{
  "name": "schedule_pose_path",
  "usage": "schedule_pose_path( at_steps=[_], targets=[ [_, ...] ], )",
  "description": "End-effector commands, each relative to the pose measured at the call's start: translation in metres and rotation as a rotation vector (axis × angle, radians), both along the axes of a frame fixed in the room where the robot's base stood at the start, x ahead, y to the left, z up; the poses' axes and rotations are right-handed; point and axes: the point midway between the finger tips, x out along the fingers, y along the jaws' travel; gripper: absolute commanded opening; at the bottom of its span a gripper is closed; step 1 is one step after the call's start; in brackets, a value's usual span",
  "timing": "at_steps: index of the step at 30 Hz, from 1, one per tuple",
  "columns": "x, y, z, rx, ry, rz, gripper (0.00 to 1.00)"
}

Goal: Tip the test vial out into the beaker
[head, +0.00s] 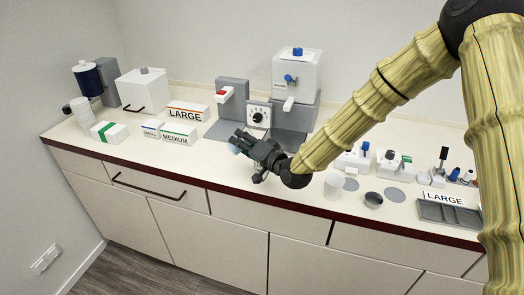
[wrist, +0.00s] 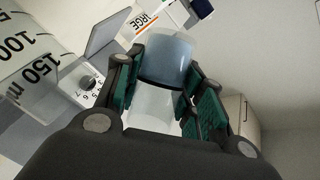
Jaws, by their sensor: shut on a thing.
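My gripper (head: 254,150) is shut on a clear vial (wrist: 166,60), with a finger on either side. The vial has a pale blue part at its far end and a clear part between the fingers. In the head view only a small bluish end of the vial (head: 236,148) shows beyond the fingers, above the counter's front part. It looks tilted, but its exact angle is hard to tell.
A grey machine with a dial (head: 258,115) stands behind my gripper. White LARGE (head: 187,111) and MEDIUM (head: 179,134) boxes lie to the left. A small metal cup (head: 374,200), grey discs (head: 395,193) and a grey tray (head: 450,215) are to the right. Bare counter lies left of my gripper.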

Motion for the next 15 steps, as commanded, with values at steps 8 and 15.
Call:
schedule_pose_path(
  at_steps=[8,15],
  targets=[
    [0.0000,0.0004,0.0019,0.036,0.012,0.000,0.08],
    [-0.0003,0.0007,0.0039,0.066,0.022,0.001,0.08]
  ],
)
